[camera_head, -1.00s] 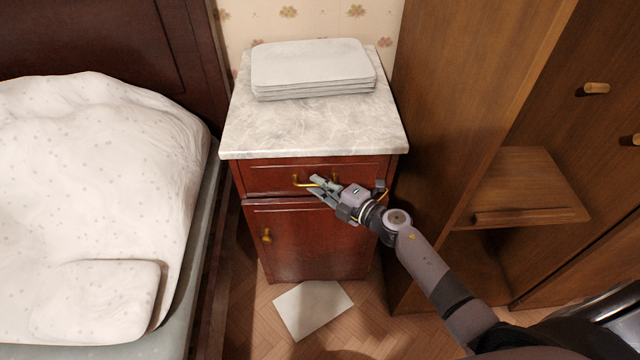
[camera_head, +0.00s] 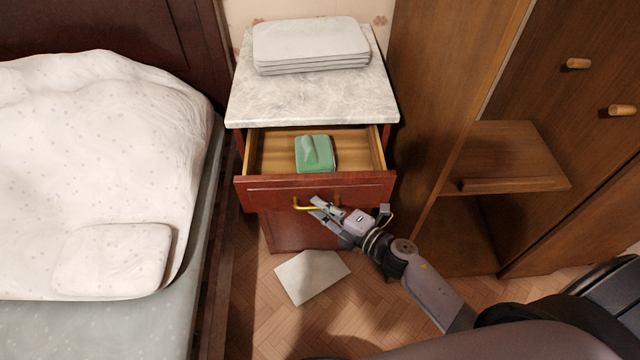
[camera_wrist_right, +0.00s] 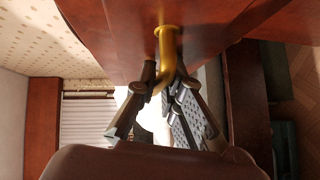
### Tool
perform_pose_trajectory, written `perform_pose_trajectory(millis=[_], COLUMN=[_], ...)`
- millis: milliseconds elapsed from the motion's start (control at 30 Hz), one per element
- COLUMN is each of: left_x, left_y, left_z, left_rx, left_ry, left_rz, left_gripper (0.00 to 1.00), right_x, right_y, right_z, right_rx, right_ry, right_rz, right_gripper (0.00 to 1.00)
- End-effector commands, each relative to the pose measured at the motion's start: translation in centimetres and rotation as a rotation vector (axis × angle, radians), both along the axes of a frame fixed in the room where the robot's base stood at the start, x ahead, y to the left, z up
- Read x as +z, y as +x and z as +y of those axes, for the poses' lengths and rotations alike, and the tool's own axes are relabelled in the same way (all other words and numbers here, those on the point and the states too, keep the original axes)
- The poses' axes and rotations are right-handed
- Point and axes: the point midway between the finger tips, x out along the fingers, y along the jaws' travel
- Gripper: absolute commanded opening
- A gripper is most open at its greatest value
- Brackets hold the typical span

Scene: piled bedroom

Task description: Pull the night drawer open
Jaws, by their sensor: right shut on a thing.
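The night drawer (camera_head: 262,196) of the red-brown nightstand stands well open, its wooden inside showing in the head view. A green object (camera_head: 314,154) lies in it, towards the middle. My right gripper (camera_head: 317,208) is at the drawer's front, shut on the brass handle (camera_head: 301,208). In the right wrist view the brass handle (camera_wrist_right: 166,55) runs down from the drawer front (camera_wrist_right: 115,35) between the fingers of my right gripper (camera_wrist_right: 165,80). My left gripper is in neither view.
The marble top (camera_head: 260,98) carries a stack of pale flat things (camera_head: 310,45). A bed (camera_head: 95,190) stands close on the left, a wooden wardrobe (camera_head: 450,110) on the right. A pale sheet (camera_head: 311,276) lies on the floor below the drawer.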

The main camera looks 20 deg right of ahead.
Motion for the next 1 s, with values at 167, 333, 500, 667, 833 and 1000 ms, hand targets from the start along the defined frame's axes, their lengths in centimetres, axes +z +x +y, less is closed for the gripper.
perform_pose_trajectory(millis=[167, 333, 500, 667, 833, 1000], left_x=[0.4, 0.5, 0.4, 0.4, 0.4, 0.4], left_y=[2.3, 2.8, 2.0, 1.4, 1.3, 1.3], left_z=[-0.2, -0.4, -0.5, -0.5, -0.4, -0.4], left_rx=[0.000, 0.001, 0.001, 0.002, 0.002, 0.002], left_ry=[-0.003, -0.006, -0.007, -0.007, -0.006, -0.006], left_rz=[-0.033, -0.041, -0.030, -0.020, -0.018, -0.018], left_gripper=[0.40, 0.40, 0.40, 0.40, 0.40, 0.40], right_x=[-0.1, 0.0, -0.1, 0.0, 0.0, 0.0], right_y=[-3.6, -5.6, -6.6, -6.9, -6.9, -6.9], right_z=[1.0, 1.6, 1.9, 2.0, 2.0, 2.0], right_rx=[-0.002, -0.003, -0.003, -0.002, -0.002, -0.002], right_ry=[0.007, 0.004, 0.004, 0.004, 0.004, 0.003], right_rz=[0.005, 0.003, 0.003, 0.001, 0.001, 0.001], right_gripper=[0.00, 0.00, 0.00, 0.00, 0.00, 0.13])
